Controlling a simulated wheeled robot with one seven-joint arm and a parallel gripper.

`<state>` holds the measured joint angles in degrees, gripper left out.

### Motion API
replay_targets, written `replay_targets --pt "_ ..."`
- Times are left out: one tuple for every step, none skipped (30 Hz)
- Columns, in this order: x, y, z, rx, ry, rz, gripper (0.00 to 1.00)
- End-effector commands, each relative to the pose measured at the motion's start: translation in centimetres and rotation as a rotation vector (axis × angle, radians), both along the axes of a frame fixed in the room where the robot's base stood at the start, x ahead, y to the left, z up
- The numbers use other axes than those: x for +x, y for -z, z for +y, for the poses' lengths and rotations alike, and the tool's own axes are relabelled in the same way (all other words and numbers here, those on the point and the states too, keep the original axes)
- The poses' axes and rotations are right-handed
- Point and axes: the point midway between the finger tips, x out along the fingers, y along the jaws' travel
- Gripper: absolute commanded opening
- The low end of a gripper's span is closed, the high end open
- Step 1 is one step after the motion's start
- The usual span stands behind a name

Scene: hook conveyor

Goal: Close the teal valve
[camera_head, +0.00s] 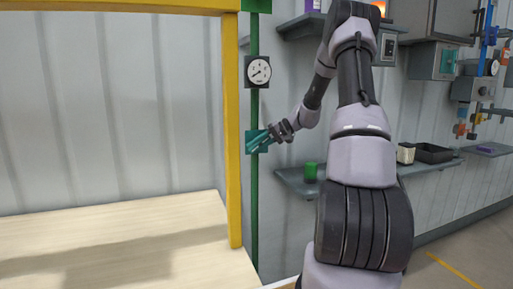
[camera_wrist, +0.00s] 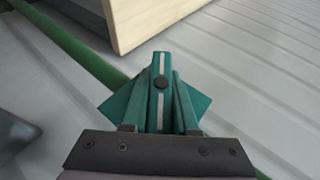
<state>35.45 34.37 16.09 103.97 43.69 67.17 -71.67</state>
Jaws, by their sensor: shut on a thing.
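The teal valve (camera_head: 251,134) sits on the green vertical pipe (camera_head: 254,200), below a round gauge. In the wrist view its square teal plate (camera_wrist: 201,101) shows behind a teal handle (camera_wrist: 161,64) with a white stripe and a dark round pivot. The handle lies at a slant to the pipe, which crosses from the upper left. My gripper (camera_head: 260,141) is at the valve in the head view. In the wrist view my gripper (camera_wrist: 162,82) has its fingers on either side of the handle, shut on it. The gripper partly hides the valve in the head view.
A gauge (camera_head: 258,71) is above the valve. A yellow post (camera_head: 233,130) and a pale wooden table (camera_head: 120,238) stand to the left. A shelf (camera_head: 296,184) with a green cup (camera_head: 310,172) is at the lower right. Grey boxes (camera_head: 433,61) hang farther right.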

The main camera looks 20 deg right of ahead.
Motion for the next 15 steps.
replay_targets --pt "0.01 0.06 -0.22 0.049 0.005 0.002 0.00" --pt "0.01 0.05 -0.16 0.079 0.005 0.001 0.00" --pt "0.01 -0.01 -0.12 0.116 0.004 0.001 0.00" --pt "0.01 -0.03 -0.14 0.143 0.004 0.000 0.00" --pt "0.02 -0.05 -0.08 0.172 0.003 0.001 0.00" --pt "0.02 -0.15 -0.06 0.210 0.005 0.001 0.00" --pt "0.03 -0.15 -0.07 0.236 0.004 0.000 0.00" --pt "0.04 -0.19 -0.02 0.263 0.004 0.000 0.00" --pt "0.03 -0.27 -0.01 0.299 0.004 -0.001 0.00" --pt "0.02 -0.24 -0.01 0.323 0.004 0.000 0.00" --pt "0.02 -0.30 0.03 0.348 0.003 0.000 0.00" --pt "0.02 -0.34 0.06 0.379 0.002 -0.001 0.00" --pt "0.01 -0.36 0.06 0.403 0.003 0.000 0.00" --pt "0.01 -0.39 0.05 0.423 0.003 0.000 0.00" --pt "0.01 -0.45 0.12 0.451 0.002 0.000 0.00"
